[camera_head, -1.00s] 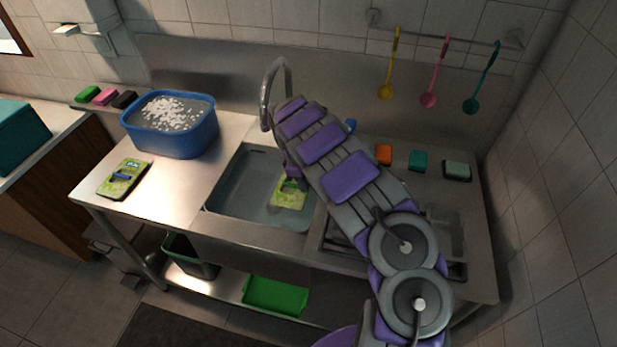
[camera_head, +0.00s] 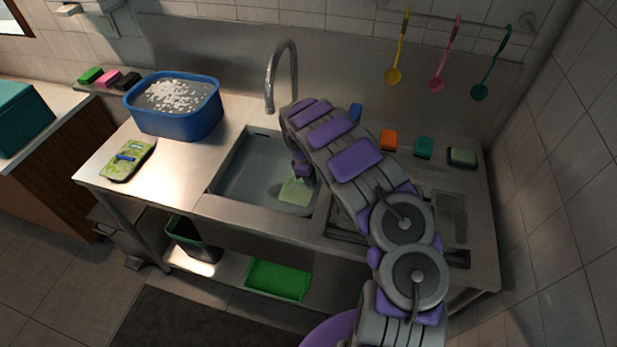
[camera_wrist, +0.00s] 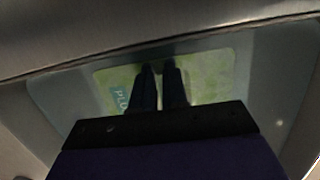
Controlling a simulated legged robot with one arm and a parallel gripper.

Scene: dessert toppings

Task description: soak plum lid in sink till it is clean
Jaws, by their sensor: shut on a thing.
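The plum lid (camera_head: 296,192) is a pale green rectangle low in the sink (camera_head: 236,188), on its right side. In the wrist view the lid (camera_wrist: 213,72) shows blurred green patterning and part of a "PLU" label at its left. My gripper (camera_wrist: 160,70) reaches down into the sink with its two dark fingers close together at the lid's upper middle, shut on it. The fingertips are dim, and in the head view my arm hides part of the sink's right side. The lid looks covered by the sink's water.
A blue tub (camera_head: 180,122) with white foam stands left of the sink. Another green lid (camera_head: 128,160) with a blue handle lies on the left counter. The faucet (camera_head: 284,75) rises behind the sink. Sponges (camera_head: 388,140) line the back right; ladles (camera_head: 438,84) hang above.

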